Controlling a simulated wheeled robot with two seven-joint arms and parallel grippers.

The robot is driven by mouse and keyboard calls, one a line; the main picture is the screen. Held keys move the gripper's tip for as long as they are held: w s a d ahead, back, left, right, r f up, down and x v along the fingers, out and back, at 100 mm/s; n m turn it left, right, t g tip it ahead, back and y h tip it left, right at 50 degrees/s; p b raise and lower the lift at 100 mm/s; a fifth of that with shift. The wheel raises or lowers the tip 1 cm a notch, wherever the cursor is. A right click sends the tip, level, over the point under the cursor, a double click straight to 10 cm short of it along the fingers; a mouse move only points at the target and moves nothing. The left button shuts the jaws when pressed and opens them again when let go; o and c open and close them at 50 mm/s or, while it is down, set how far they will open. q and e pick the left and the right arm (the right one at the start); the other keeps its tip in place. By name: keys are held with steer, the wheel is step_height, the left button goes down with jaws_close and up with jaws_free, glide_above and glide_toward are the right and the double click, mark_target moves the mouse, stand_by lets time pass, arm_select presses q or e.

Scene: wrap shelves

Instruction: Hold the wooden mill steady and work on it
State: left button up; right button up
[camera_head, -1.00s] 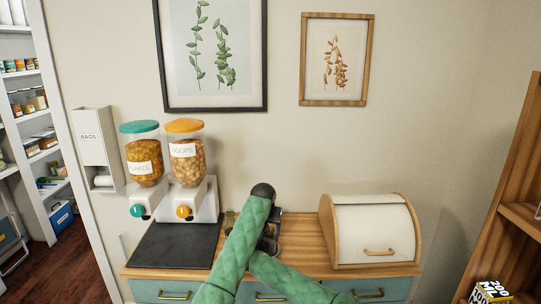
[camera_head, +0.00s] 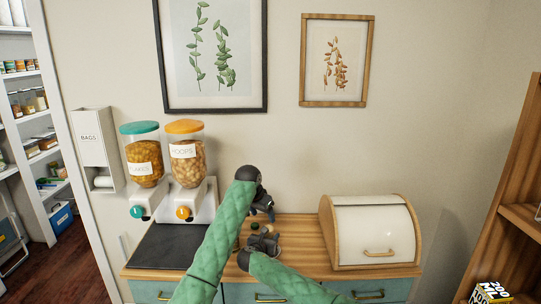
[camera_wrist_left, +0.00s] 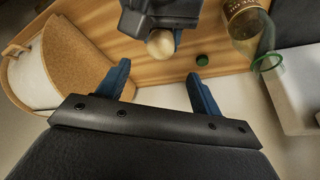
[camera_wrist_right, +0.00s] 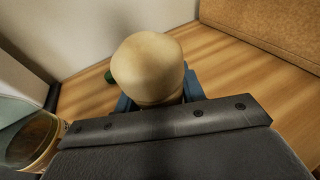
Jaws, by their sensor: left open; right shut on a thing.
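The wooden mill shows in the right wrist view as a pale, rounded wooden top (camera_wrist_right: 150,62) standing between the blue fingers of my right gripper. My right gripper (camera_head: 264,243) is shut on the mill, low over the counter. In the left wrist view the mill's round top (camera_wrist_left: 160,43) shows beyond my left fingertips, with my dark right gripper around it. My left gripper (camera_head: 265,212) is open and empty, raised above the mill and apart from it. In the head view my grippers hide most of the mill.
A small green lid (camera_wrist_left: 202,60) lies on the wooden counter near the mill, beside a glass jar (camera_wrist_left: 245,18) with a green rim. A bread bin (camera_head: 371,232) stands at the right, cereal dispensers (camera_head: 187,165) and a dark mat (camera_head: 168,246) at the left.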

arm_select(q)
steer(key=w+r+m+t, duration=0.3)
steer(key=w+r, duration=0.1)
steer(key=w+d+f+m+t, duration=0.3)
steer(key=w+f+m, duration=0.1)
steer(key=w, duration=0.2)
steer(key=w+d+f+m+t, duration=0.3)
steer(key=w+d+m, duration=0.1)
steer(key=w, duration=0.2)
steer(key=w+a+r+m+t+y, duration=0.1)
steer(key=w+r, duration=0.2)
steer(key=r, duration=0.6)
steer(key=w+a+r+m+t+y, duration=0.1)
steer(key=w+r, duration=0.3)
steer(key=r, duration=0.4)
steer(key=shift+a+r+m, duration=0.3)
steer(key=shift+a+r, duration=0.05)
steer(key=shift+a, duration=0.45)
steer(key=shift+r, duration=0.1)
